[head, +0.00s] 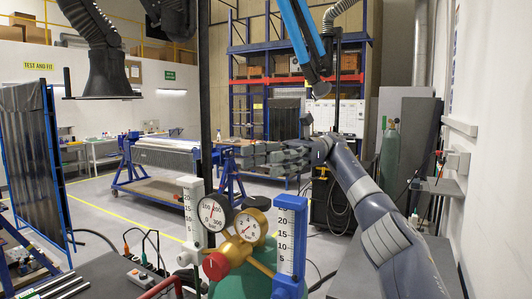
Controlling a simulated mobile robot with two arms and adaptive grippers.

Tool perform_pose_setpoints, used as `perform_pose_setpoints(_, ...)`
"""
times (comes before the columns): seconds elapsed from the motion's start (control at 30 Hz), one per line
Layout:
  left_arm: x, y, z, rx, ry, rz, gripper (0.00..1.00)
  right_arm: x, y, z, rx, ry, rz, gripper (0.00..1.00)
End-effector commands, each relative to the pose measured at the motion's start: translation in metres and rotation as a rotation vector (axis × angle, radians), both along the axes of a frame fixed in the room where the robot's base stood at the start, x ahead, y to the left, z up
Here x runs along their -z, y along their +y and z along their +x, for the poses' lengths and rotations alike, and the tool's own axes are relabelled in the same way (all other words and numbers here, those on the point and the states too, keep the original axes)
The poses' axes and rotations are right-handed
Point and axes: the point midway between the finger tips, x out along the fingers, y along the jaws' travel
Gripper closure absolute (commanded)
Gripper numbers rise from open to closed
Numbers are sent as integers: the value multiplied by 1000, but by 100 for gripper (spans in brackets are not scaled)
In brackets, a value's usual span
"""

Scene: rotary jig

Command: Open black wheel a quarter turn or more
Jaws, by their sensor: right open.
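At the bottom centre stands a valve set with a red knob (215,266), a brass body (236,249), a black-rimmed gauge (214,212) and a brass-rimmed gauge (250,226). My right gripper (246,157) reaches in from the right, its grey fingers pointing left. It is open, appears empty and shows above the gauges in the picture, apart from them. My left gripper is not in view.
A white scale column (191,212) and a blue one (289,240) flank the gauges. A thin black post (205,95) rises behind them. A blue-framed workbench (160,160) stands farther back. A green cylinder (390,160) stands at the right. Open floor (110,207) lies at left.

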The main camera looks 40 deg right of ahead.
Motion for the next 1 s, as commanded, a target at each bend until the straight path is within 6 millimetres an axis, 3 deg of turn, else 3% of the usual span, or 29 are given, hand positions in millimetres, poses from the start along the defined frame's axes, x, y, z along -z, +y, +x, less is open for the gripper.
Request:
perform_pose_setpoints(0.33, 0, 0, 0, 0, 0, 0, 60, -13, -2, -1, 6, -3, 1, 33)
perform_pose_setpoints(0.8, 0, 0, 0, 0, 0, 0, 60, -16, -2, -1, 8, -3, 2, 33)
perform_pose_setpoints(1.0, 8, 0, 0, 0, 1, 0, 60, 1, -3, 5, 39, 14, 20, 33)
